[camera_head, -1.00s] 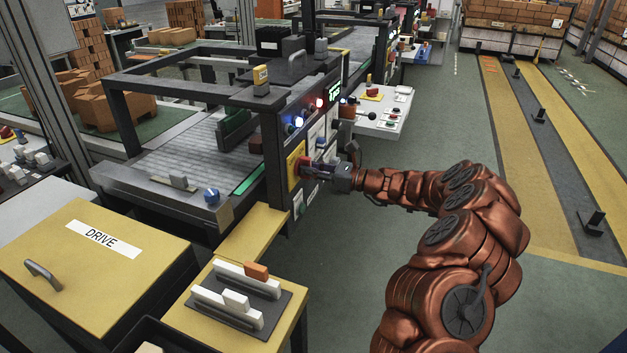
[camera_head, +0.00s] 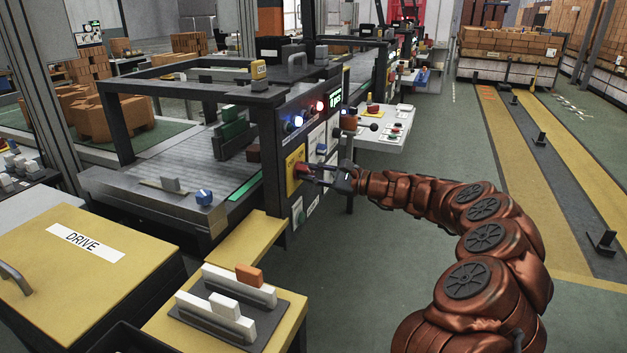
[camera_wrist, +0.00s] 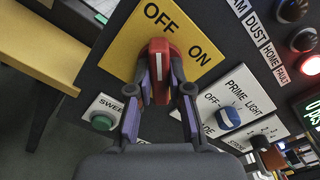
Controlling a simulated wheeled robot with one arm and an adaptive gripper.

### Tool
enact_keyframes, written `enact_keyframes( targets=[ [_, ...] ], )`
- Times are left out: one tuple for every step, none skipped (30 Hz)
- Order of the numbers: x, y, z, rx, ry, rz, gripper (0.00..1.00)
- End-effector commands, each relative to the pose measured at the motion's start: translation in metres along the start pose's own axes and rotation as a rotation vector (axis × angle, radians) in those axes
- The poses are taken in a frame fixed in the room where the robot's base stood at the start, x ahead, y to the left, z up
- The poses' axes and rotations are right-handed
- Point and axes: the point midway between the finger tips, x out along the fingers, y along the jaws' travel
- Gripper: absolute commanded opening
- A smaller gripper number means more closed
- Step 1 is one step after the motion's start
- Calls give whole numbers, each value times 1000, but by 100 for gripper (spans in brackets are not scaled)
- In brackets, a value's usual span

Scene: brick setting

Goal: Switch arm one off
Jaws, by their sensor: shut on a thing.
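The switch is a red handle (camera_wrist: 159,70) with a white stripe, on a yellow plate (camera_wrist: 124,42) marked OFF and ON. In the wrist view OFF is straight above the handle and ON is to its right. The handle's far end appears to point toward OFF; its exact angle is hard to tell. My gripper (camera_wrist: 160,92) is shut on the red handle, one finger on each side. In the head view my gripper (camera_head: 322,176) reaches the yellow plate (camera_head: 294,172) from the right and partly hides the handle.
A blue PRIME knob (camera_wrist: 228,118) and a green SWEEP button (camera_wrist: 103,122) sit close beside my fingers. A red lamp (camera_wrist: 306,67) is at the right. The yellow DRIVE box (camera_head: 70,255) and a lever block (camera_head: 225,310) stand at left front. Floor right of the panel is clear.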

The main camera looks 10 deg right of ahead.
Motion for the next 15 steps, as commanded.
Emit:
enact_keyframes(
  targets=[
    [3,4,3,-12,-10,8,0],
    [3,4,3,-17,-10,8,0],
    [4,4,3,-24,-10,9,0],
    [4,4,3,-28,-10,9,0],
    [4,3,3,-31,-10,9,0],
    [4,3,3,-35,-10,9,0],
    [4,3,3,-37,-10,9,0],
    [4,3,4,-38,-10,9,0],
    [4,3,4,-39,-10,10,0],
    [4,3,4,-39,-10,10,0],
    [4,3,4,-39,-10,10,0],
    [4,3,4,-39,-10,10,0],
    [4,3,4,-39,-10,10,0],
    [4,3,4,-39,-10,10,0],
    [4,3,4,-39,-9,10,0]
  ],
)
